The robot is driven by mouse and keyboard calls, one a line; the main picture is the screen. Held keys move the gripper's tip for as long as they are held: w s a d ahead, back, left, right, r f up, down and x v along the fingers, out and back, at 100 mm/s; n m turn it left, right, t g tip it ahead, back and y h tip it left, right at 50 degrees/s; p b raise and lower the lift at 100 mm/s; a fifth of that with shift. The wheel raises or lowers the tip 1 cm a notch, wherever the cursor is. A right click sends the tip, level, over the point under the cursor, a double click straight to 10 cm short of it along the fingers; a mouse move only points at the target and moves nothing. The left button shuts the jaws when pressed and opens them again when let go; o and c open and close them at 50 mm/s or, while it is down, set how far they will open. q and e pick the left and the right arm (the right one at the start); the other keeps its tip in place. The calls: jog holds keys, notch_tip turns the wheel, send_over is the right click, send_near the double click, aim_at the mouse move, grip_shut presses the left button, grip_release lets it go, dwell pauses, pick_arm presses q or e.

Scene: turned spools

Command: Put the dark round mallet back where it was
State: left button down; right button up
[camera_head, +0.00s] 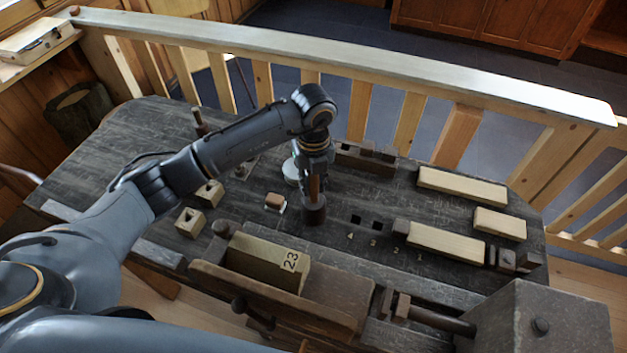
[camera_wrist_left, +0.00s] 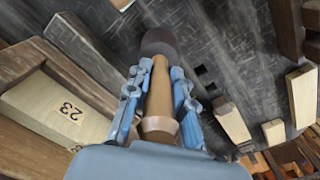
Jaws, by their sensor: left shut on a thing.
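The dark round mallet has a dark cylindrical head (camera_head: 314,212) and a brown wooden handle (camera_head: 313,187). My left gripper (camera_head: 314,172) is shut on the handle from above, with the head hanging down over the middle of the dark workbench (camera_head: 345,258). In the left wrist view the handle (camera_wrist_left: 158,98) runs between the two fingers, and the dark head (camera_wrist_left: 158,42) is beyond the fingertips. I cannot tell whether the head touches the bench top. My right gripper is not in view.
A pale block marked 23 (camera_head: 268,262) sits in the front vise. Square holes (camera_head: 370,221) lie right of the mallet, with pale blanks (camera_head: 445,243) further right. A small brown-topped block (camera_head: 275,201) lies just left. A wooden railing (camera_head: 400,65) stands behind.

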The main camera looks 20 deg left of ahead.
pick_arm(q)
jog(key=shift+f, duration=0.55)
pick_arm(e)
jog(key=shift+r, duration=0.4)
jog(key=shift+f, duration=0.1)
pick_arm(q)
jog(key=c, duration=1.2)
grip_release()
jog(key=shift+f, duration=0.15)
jog(key=shift+o, duration=0.2)
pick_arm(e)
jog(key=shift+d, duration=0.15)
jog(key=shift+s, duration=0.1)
